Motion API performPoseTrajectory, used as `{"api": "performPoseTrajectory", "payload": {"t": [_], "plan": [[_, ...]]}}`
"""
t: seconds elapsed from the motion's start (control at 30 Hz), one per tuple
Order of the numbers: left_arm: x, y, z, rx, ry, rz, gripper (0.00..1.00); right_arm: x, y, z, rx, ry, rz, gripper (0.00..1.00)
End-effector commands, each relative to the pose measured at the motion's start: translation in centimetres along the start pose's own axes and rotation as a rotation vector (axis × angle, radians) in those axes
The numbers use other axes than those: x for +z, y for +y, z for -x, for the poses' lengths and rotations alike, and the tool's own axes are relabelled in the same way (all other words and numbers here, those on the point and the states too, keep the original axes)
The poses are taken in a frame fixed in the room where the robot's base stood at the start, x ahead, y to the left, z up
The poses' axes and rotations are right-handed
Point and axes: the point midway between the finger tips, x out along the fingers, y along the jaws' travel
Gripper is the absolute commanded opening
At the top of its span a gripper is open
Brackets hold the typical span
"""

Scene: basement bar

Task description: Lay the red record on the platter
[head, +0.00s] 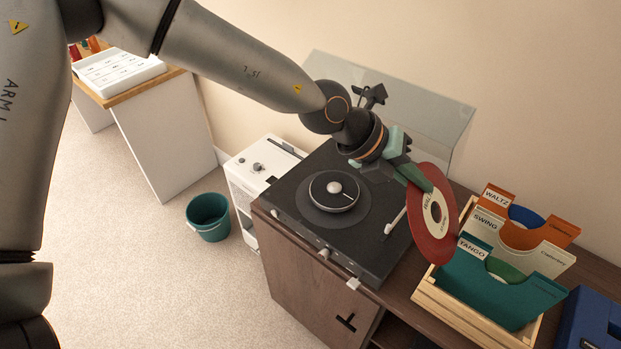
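The red record (431,235) has a pale label and is tilted steeply, near upright. My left gripper (416,180) is shut on its upper edge and holds it above the right side of the turntable, beside the record crate. The black turntable (284,194) stands on the dark cabinet. Its round platter (354,217) is bare apart from a dark disc with a silver knob (334,187) at its centre. The pale tonearm (396,221) lies at the right of the platter, partly behind the record. My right gripper is not in view.
A wooden crate (463,324) with orange, cream and teal sleeves stands right of the turntable. A clear raised lid (440,115) stands behind it. A blue box (590,325) is at the lower right. A teal bin (208,216) stands on the floor.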

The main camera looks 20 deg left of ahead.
Motion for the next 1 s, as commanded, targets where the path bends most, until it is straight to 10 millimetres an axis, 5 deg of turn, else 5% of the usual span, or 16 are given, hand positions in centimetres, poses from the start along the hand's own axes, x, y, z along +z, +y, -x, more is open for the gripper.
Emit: {"api": "performPoseTrajectory", "payload": {"t": [0.37, 1.0], "plan": [[2.6, 2.2, 0.2, -0.235, -0.231, 0.308, 0.00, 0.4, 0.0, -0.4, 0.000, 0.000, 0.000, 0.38], [5.0, 10.0, 1.4, -0.417, -0.573, 0.541, 0.00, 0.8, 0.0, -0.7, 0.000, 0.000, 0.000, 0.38]]}}
